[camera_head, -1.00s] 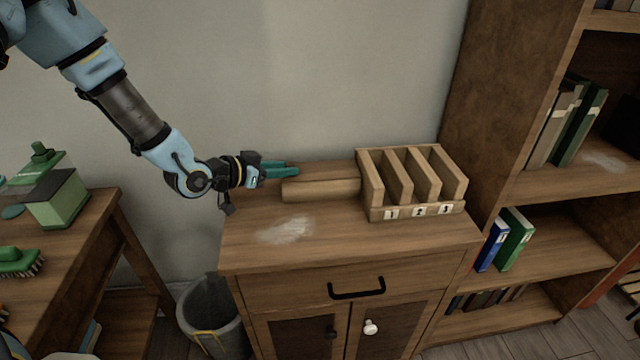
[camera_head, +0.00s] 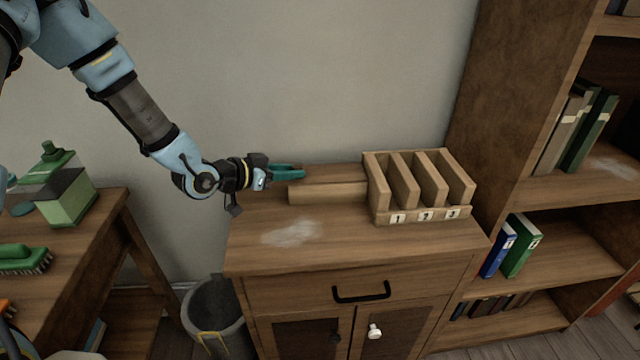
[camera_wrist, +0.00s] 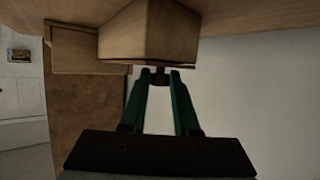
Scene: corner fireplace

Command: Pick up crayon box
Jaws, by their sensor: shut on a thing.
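My gripper (camera_head: 300,172) has teal fingers and reaches in from the left, low over the back of the cabinet top (camera_head: 345,240), by the left end of a long wooden block (camera_head: 330,193). In the wrist view the two fingers (camera_wrist: 160,80) converge on a small dark thing (camera_wrist: 159,77) between their tips, just in front of the block's end (camera_wrist: 150,30). The gripper is shut on this thing. It is too small and dark to make out as the crayon box. No other crayon box can be made out in these views.
A wooden organizer (camera_head: 420,214) with numbered slots stands right of the block. A bookcase (camera_head: 500,130) rises at the right. A table (camera_head: 90,230) with a green container (camera_head: 65,205) and brush (camera_head: 20,258) is left; a bin (camera_head: 215,310) stands between.

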